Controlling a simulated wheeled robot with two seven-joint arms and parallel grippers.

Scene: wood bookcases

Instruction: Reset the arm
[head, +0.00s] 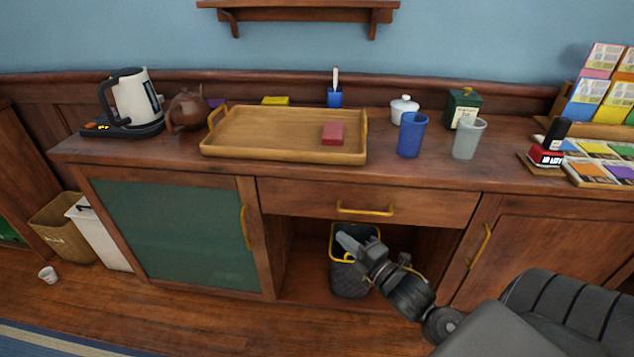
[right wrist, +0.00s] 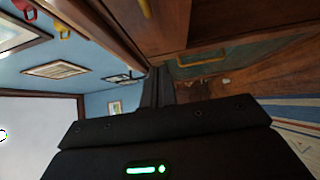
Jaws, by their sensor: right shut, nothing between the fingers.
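My right arm comes in from the lower right in the head view. Its gripper (head: 347,242) is shut and empty. It shows in front of the upper part of a dark bin (head: 348,282) with a yellow rim, in the open space under the drawer. I cannot tell whether the fingertips are over the bin or only in front of it. In the right wrist view the closed fingers (right wrist: 156,88) point away from the camera with nothing between them. My left gripper is not in view.
The counter above holds a wooden tray (head: 270,154) with a red block (head: 333,133), a kettle (head: 137,100), a blue cup (head: 411,136) and a clear cup (head: 468,139). A drawer (head: 400,205) is closed above the arm. A small cup (head: 48,274) lies on the floor at left.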

